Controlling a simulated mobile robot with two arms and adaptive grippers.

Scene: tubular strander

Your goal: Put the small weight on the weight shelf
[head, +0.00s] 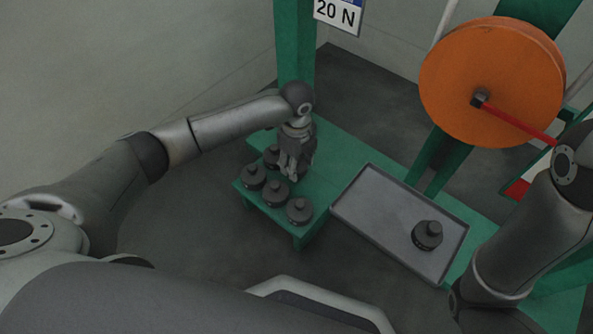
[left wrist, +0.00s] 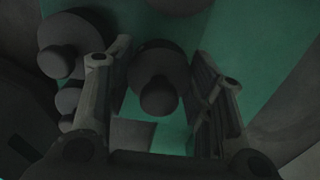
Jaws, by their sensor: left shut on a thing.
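The weight shelf (head: 337,158) is a green surface at the foot of a green post, with several dark round knobbed weights at its near left end. My left gripper (head: 292,177) points down among them, shut on a small dark weight (left wrist: 158,85) that shows between its fingers in the left wrist view. In the head view the gripper mostly hides this weight; I cannot tell whether it touches the shelf. Nearby weights are a front one (head: 299,211), a middle one (head: 275,193) and a left one (head: 253,177). My right gripper is out of view.
A grey rimmed tray (head: 375,215) to the right holds another dark weight (head: 427,235). An orange reel (head: 492,80) with a red bar (head: 520,125) stands at the upper right.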

